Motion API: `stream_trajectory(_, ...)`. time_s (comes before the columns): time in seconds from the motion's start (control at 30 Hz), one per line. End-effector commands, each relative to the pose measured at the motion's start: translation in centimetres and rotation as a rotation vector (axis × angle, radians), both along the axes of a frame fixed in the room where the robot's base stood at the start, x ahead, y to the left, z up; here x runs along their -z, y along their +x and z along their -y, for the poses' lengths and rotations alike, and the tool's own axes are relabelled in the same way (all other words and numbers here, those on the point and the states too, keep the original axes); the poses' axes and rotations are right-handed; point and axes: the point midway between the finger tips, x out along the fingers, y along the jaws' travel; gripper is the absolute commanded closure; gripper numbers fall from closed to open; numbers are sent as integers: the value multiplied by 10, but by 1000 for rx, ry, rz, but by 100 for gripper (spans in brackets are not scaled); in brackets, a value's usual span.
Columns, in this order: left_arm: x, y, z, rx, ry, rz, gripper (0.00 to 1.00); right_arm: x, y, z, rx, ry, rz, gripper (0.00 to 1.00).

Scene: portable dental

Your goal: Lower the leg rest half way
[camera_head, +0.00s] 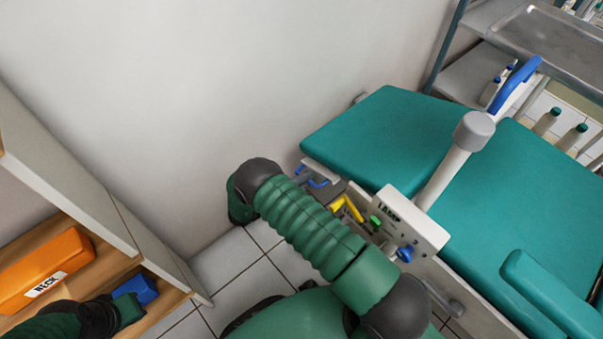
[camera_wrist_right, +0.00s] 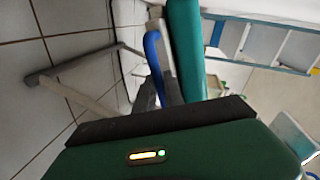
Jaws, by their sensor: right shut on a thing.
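The teal leg rest (camera_head: 375,125) is the padded left end of the chair, at the upper middle of the head view. A blue handle (camera_head: 316,181) sits under its near edge. My right gripper (camera_head: 329,187) is at this handle, mostly hidden behind my green arm. In the right wrist view, the blue handle (camera_wrist_right: 153,60) stands bent in front of the dark fingers (camera_wrist_right: 168,88), which are shut on it. The teal pad edge (camera_wrist_right: 186,50) is just right of it. My left gripper (camera_head: 125,310) is at the bottom left; its jaws are unclear.
A LAMP panel (camera_head: 410,225) with a blue knob stands beside my right arm. A yellow handle (camera_head: 348,208) is near it. An orange box labelled NECK (camera_head: 45,270) and a blue block (camera_head: 137,288) sit on the left shelf. A metal cart (camera_head: 545,45) stands behind.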

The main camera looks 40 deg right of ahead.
Motion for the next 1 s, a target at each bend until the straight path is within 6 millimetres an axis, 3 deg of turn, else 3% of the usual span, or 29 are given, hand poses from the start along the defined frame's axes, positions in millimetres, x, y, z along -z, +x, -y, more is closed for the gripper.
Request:
stream_trajectory(0.4, 5, 0, 0, -1, 0, 0, 100, 4, -4, 4, 8, -20, -28, 100)
stream_trajectory(0.43, 5, 0, 0, -1, 0, 0, 100, 4, -4, 4, 8, -19, -28, 83)
stream_trajectory(0.57, 4, 0, 0, -1, 0, 0, 100, 4, -4, 4, 7, -20, -28, 66)
stream_trajectory(0.87, 4, 0, 0, -1, 0, 0, 100, 4, -4, 3, 6, -19, -28, 66)
stream_trajectory(1.0, -2, 0, 0, -1, 0, 0, 100, -1, -3, -11, 4, -19, -27, 66)
